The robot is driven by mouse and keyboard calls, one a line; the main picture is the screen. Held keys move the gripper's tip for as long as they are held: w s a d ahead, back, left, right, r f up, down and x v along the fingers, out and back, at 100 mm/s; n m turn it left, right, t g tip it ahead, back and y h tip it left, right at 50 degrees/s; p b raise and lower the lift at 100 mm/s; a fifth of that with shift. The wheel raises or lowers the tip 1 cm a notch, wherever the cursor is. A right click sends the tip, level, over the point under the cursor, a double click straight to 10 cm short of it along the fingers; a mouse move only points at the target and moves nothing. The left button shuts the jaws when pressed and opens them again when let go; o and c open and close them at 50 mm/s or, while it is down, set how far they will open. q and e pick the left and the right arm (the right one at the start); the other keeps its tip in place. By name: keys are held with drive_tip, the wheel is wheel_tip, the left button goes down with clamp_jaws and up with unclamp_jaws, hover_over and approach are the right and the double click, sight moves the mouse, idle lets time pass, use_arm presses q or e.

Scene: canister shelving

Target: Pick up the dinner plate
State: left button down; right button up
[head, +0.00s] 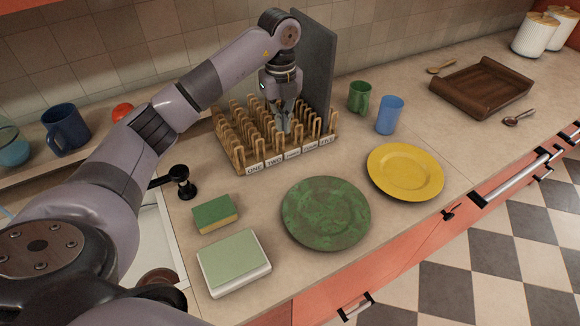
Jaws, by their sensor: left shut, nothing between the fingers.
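A green mottled plate (326,212) lies flat on the counter in the head view, near the front edge. A yellow plate (405,172) lies to its right. A wooden dish rack (240,160) with labelled slots reading ONE, TWO and so on stands behind them. A dark grey flat panel (317,62) stands upright at the rack's right side; I cannot tell whether it is a plate or board. My left gripper (284,128) points down among the rack's pegs, shut and empty, apart from both plates. My right gripper is not in view.
A green mug (359,97) and a blue cup (389,115) stand behind the yellow plate. A sponge (215,214) and a pale green-topped box (233,263) lie left of the green plate. A brown tray (481,86) is at right. A black faucet (181,182) stands by the sink.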

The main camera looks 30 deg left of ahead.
use_arm(q)
wheel_tip(320, 180, down, 3)
drive_tip(key=b, duration=0.2)
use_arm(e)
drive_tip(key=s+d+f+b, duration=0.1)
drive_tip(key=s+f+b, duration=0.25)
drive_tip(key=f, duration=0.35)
use_arm(q)
approach(290, 183)
drive_tip(key=shift+w+a, duration=1)
drive_tip(key=shift+a, duration=0.75)
wheel_tip(290, 183, down, 7)
drive_tip(key=p, duration=0.2)
drive_tip(key=shift+p, duration=0.35)
drive_tip(key=s+d+p, duration=0.1)
drive_tip(key=d+p, duration=0.1)
drive_tip(key=d, duration=0.1)
drive_tip(key=shift+s+r, duration=0.15)
drive_tip(key=shift+s, duration=0.2)
drive_tip(key=shift+s+d, duration=0.15)
drive_tip(key=shift+d, duration=0.1)
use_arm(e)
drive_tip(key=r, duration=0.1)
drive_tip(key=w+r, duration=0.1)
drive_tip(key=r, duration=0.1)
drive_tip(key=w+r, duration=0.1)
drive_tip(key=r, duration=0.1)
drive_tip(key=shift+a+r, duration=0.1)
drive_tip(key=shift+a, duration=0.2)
